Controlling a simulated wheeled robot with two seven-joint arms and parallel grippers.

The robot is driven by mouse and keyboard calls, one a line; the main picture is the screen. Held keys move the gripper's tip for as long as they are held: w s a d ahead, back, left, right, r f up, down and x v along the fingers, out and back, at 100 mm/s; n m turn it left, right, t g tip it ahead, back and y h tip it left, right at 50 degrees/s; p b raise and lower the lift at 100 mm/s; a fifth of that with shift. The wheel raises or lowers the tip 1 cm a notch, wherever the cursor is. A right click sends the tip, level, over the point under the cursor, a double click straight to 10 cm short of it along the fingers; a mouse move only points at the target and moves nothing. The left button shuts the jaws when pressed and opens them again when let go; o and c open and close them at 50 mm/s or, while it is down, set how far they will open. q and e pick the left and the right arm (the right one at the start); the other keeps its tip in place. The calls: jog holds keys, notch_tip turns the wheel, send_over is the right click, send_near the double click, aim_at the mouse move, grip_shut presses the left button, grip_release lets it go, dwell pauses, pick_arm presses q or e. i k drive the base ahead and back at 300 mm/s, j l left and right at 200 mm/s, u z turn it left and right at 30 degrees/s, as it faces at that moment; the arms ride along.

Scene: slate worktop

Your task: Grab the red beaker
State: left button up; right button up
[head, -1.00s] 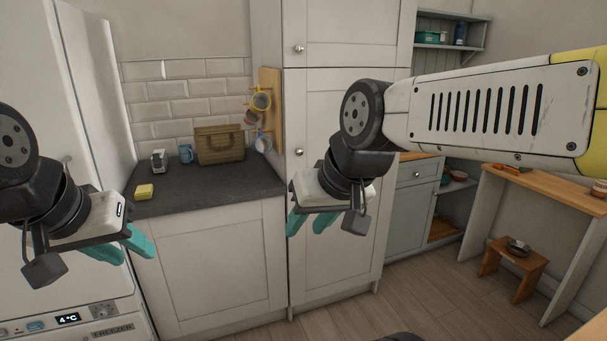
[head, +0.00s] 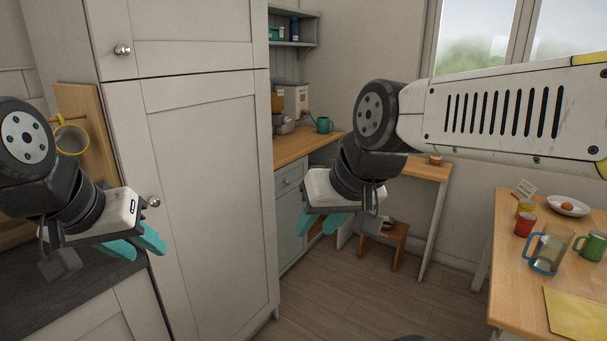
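A small red beaker (head: 525,224) stands upright on the wooden table (head: 508,285) at the right of the head view. It stands in front of a yellow cup (head: 525,206) and to the left of a clear jug with a blue handle (head: 549,250). My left gripper (head: 140,246) is at the left, in front of the worktop and tall cupboard, far from the beaker. My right gripper (head: 325,223) is near the middle, well to the left of the beaker. Both show teal fingers, spaced apart with nothing between them.
A green mug (head: 592,246), a white plate (head: 568,206) with an orange item and a yellow mat (head: 577,314) are also on the table. A tall cupboard (head: 210,190) stands at the left. A wooden stool (head: 388,244) is on the floor. Open floor lies before the table.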

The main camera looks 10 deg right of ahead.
aim_at(525, 222)
jog(key=i+l+z, duration=0.2)
jog(key=i+z, duration=0.15)
jog(key=z, duration=0.15)
jog(key=i+l+z, duration=0.1)
jog(key=i+z, duration=0.25)
jog(key=z, duration=0.15)
jog(key=i+j+z, duration=0.1)
jog(key=i+z, duration=0.65)
jog(key=i, duration=0.95)
